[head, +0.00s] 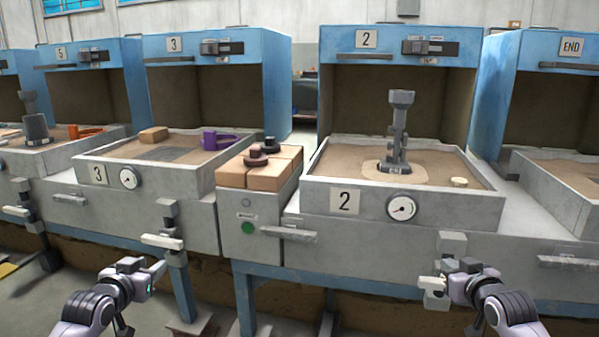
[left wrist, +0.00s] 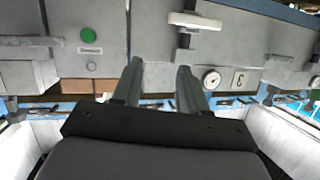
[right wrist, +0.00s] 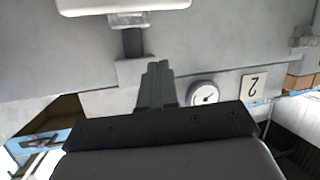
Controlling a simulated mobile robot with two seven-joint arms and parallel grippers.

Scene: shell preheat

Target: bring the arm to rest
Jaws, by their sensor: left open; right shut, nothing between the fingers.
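My left gripper (head: 155,272) is in front of the station marked 3, low and apart from its handles. In the left wrist view its two fingers (left wrist: 160,80) stand apart with nothing between them. My right gripper (head: 440,284) is in front of the station marked 2, low, near a grey block-and-lever fitting (head: 452,245). In the right wrist view its fingers (right wrist: 156,85) are together and empty. In the head view I cannot tell whether the right gripper touches the fitting.
Station 2's sand tray (head: 478,192) holds a grey upright casting (head: 400,130). Station 3's tray (head: 100,158) holds a tan block (head: 153,134) and a purple piece (head: 222,139). Tan blocks (head: 268,178) stand between them. Handles (head: 288,233) jut from the bench front. Floor shows between my arms.

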